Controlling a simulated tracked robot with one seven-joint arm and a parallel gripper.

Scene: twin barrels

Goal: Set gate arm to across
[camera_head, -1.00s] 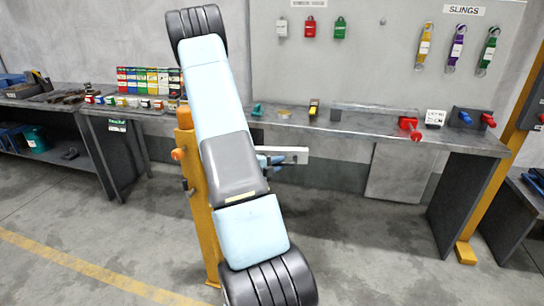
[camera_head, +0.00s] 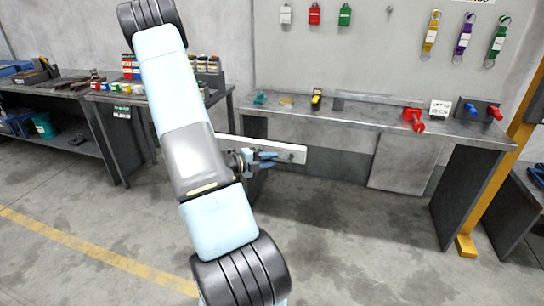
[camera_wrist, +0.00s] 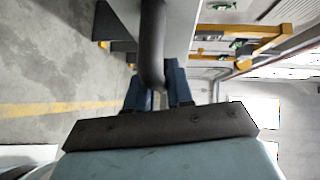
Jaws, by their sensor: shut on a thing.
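The gate arm (camera_head: 292,152) is a pale flat bar. In the head view it runs sideways behind my arm, in front of the bench, tilted slightly down to the right. Its left part is hidden by my arm. My gripper (camera_head: 264,160) is at the bar's near side, with its blue fingers pointing right. In the wrist view, a dark round handle (camera_wrist: 152,45) stands between the two blue fingers of my gripper (camera_wrist: 159,92), which is shut on it. The gate post is hidden in the head view.
A long grey workbench (camera_head: 370,121) stands behind the bar, with a red valve-like fitting (camera_head: 414,120) and blue and red fittings at its right. A yellow post (camera_head: 480,205) stands at right. Another bench (camera_head: 50,90) is at left. The floor in front is open.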

